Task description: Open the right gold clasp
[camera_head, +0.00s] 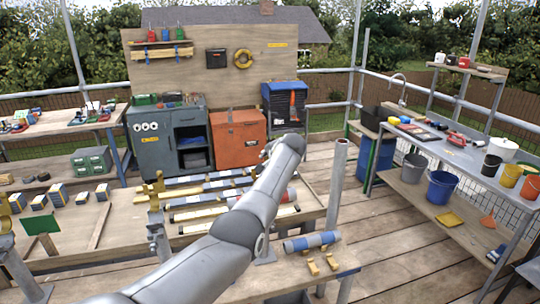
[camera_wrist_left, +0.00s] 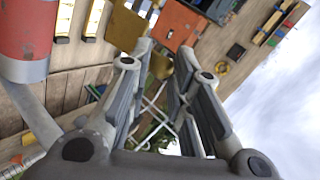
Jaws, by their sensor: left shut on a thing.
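My left arm reaches across the bench in the head view. Its gripper (camera_head: 267,150) is small and mostly hidden by the wrist, in front of the orange cabinet. In the left wrist view the two grey fingers of my left gripper (camera_wrist_left: 166,62) are closed in around a gold piece (camera_wrist_left: 159,66) at their tips. I cannot tell whether this piece is the right clasp. Another gold part (camera_wrist_left: 124,27) is beside the fingers. Two small gold clasps, a left one (camera_head: 313,267) and a right one (camera_head: 332,261), lie apart on the front bench. My right gripper is out of view.
A blue-grey cylinder (camera_head: 311,241) lies near the small gold clasps. Blue and yellow bars (camera_head: 205,188) lie on the middle bench. The orange cabinet (camera_head: 238,133) stands behind. A metal post (camera_head: 337,180) rises to the right of my arm, with open floor beyond.

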